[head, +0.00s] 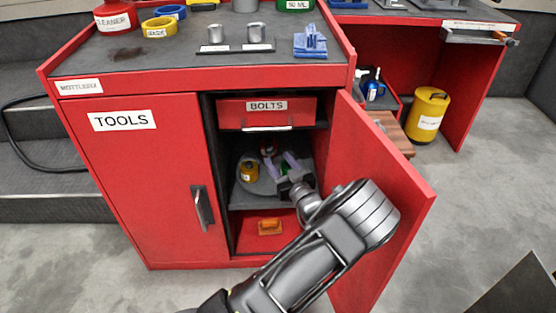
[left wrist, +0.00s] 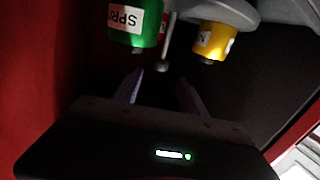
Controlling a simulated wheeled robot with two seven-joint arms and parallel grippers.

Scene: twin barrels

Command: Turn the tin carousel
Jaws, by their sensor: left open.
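The tin carousel (head: 262,188) is a grey round disc on the middle shelf of the open cabinet bay. In the left wrist view the carousel (left wrist: 242,10) shows with the green tin (left wrist: 135,22) and yellow tin (left wrist: 212,40). A thin grey peg with a round end (left wrist: 163,67) appears between the fingertips (left wrist: 161,76); no contact is visible.
The red right door (head: 395,190) stands open beside my arm. A red BOLTS drawer (head: 266,112) hangs above the shelf. An orange item (head: 269,226) lies in the lower bay. The left TOOLS door (head: 135,170) is shut. A yellow drum (head: 428,115) stands at right.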

